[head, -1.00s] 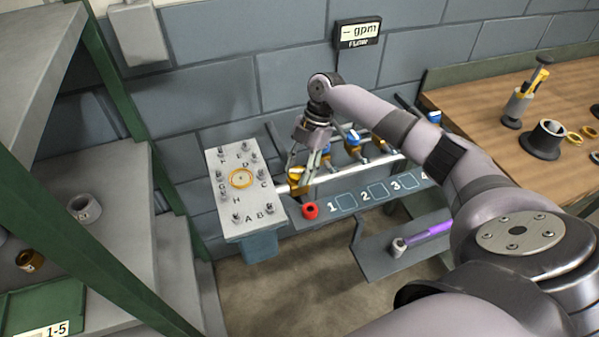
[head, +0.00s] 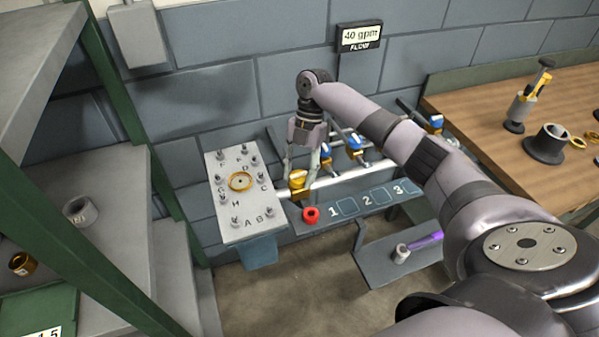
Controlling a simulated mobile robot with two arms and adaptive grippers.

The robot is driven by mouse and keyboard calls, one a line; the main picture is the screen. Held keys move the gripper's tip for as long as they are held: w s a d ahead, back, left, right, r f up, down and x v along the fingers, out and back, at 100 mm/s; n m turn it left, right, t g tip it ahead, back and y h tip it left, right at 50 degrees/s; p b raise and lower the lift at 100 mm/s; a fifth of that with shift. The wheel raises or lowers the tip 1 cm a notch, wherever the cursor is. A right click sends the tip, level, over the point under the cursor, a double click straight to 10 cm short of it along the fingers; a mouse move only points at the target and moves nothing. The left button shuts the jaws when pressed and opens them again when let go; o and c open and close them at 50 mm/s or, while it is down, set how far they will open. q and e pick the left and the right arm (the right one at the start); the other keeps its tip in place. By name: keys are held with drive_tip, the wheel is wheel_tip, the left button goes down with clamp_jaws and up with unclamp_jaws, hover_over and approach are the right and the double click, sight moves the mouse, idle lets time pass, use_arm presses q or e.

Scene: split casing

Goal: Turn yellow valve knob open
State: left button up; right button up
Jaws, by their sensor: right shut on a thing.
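The yellow valve knob (head: 298,179) sits at the left end of the silver pipe, beside the flanged plate. My right gripper (head: 300,180) reaches down over it from above, one finger on each side, and is shut on the knob. Part of the knob is hidden by the fingers. The flow display (head: 361,36) on the wall above reads 40 gpm. My left gripper is not in view.
The pale plate (head: 240,215) with lettered bolts and a gold ring stands left of the knob. Blue-handled valves (head: 355,148) stand further right along the pipe (head: 350,177). A wooden bench (head: 480,110) is at right, green-framed shelving at left.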

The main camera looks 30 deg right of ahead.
drive_tip(key=shift+w, duration=0.1)
drive_tip(key=o, duration=1.1)
drive_tip(key=shift+d+r, duration=0.1)
drive_tip(key=shift+r, duration=0.1)
drive_tip(key=v, duration=1.1)
drive_tip(key=shift+d+r, duration=0.2)
drive_tip(key=shift+r, duration=0.05)
drive_tip(key=shift+f, duration=0.1)
